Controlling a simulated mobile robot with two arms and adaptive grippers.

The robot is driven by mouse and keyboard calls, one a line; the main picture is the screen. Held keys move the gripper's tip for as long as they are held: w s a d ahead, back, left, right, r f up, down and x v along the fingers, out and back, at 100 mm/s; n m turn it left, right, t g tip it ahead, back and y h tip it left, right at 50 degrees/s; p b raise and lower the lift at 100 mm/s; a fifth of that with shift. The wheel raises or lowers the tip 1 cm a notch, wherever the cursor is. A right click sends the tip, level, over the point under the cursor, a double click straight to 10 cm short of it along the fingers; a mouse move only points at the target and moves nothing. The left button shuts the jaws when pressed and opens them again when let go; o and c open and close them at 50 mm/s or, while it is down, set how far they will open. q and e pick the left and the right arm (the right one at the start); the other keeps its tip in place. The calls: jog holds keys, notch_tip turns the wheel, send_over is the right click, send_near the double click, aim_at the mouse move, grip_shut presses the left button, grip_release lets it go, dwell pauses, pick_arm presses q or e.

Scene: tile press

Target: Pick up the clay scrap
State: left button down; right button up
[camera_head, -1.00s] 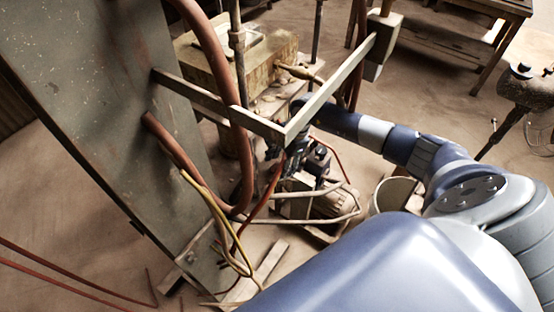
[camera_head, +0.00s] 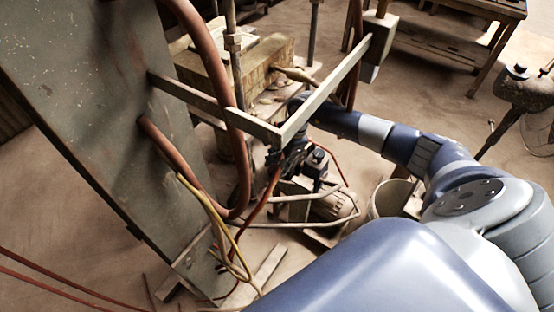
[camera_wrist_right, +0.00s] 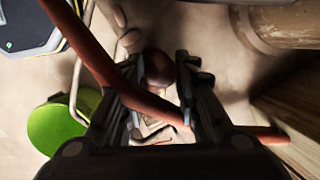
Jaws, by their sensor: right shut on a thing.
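My right gripper (camera_wrist_right: 160,72) shows close in the right wrist view, its two dark fingers on either side of a rounded brown lump, which looks like the clay scrap (camera_wrist_right: 158,66). The fingers are shut on it. In the head view my right gripper (camera_head: 288,152) is a dark shape at the end of the blue and grey arm, partly hidden behind a metal bracket. The clay scrap cannot be made out there. My left gripper is not in view.
A red hose (camera_wrist_right: 95,65) crosses the wrist view in front of the fingers. A metal bracket (camera_head: 325,90) and thick hose (camera_head: 240,150) stand close to my gripper. A motor (camera_head: 335,203) and a bucket (camera_head: 388,198) are below. A wooden block (camera_head: 240,72) sits behind.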

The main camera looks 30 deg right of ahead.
jog(key=s+d+b, duration=0.2)
jog(key=s+d, duration=0.1)
jog(key=s, duration=0.5)
jog(key=s+d+b, duration=0.1)
jog(key=s+d, duration=0.2)
jog(key=s, duration=0.5)
jog(key=shift+s+d+r+b, duration=0.15)
jog(key=shift+s+d+b, duration=0.15)
jog(key=shift+d+b, duration=0.1)
